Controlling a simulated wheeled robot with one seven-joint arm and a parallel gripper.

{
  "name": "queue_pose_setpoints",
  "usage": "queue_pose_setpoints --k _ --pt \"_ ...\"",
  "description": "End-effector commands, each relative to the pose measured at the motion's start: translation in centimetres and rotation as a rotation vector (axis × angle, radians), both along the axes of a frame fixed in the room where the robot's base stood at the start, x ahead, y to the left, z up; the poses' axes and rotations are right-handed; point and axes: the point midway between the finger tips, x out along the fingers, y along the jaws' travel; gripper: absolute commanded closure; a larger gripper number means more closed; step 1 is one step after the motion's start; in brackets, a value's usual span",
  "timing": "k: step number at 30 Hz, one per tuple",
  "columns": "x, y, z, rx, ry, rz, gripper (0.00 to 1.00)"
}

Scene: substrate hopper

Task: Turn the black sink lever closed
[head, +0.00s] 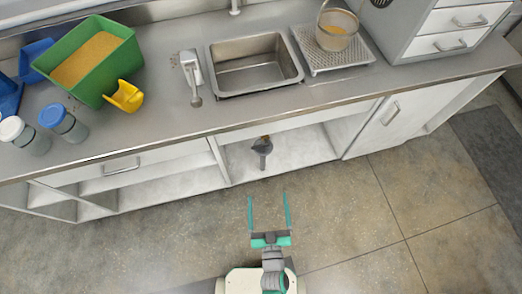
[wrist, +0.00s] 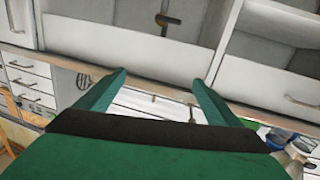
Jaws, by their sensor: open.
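My gripper (head: 267,197) is open and empty over the floor in front of the counter, its two green fingers apart and pointing toward the cabinets. It also shows in the wrist view (wrist: 160,78), touching nothing. Left of the sink (head: 254,75) stands a pale grey fixture (head: 189,68) with a darker grey lever arm (head: 195,88) ending in a round knob. Under the sink, in an open cabinet bay, is a dark pipe-like fitting (head: 262,147) with a brownish top. It shows small in the wrist view (wrist: 163,10).
A green bin (head: 112,80), yellow scoop (head: 125,97) and capped jars (head: 64,122) stand on the counter's left. A rack (head: 312,58) with a basket (head: 337,30) and a drawer unit (head: 452,25) stand right. The counter's front edge overhangs the bays; the floor ahead is clear.

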Motion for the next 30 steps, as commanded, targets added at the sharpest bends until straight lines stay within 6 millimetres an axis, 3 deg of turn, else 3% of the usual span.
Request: queue_pose_setpoints --k 1,9,15,25,30 --pt "1.7 -0.3 -1.3 0.000 -0.013 0.010 0.13" --pt "9.3 -0.9 -7.0 0.026 -0.038 0.103 0.13" --pt "13.5 -0.6 -9.6 0.058 -0.032 0.168 0.13" --pt "16.0 -0.2 -10.4 0.074 -0.028 0.192 0.13" --pt "18.6 0.3 -10.4 0.072 -0.028 0.189 0.13"
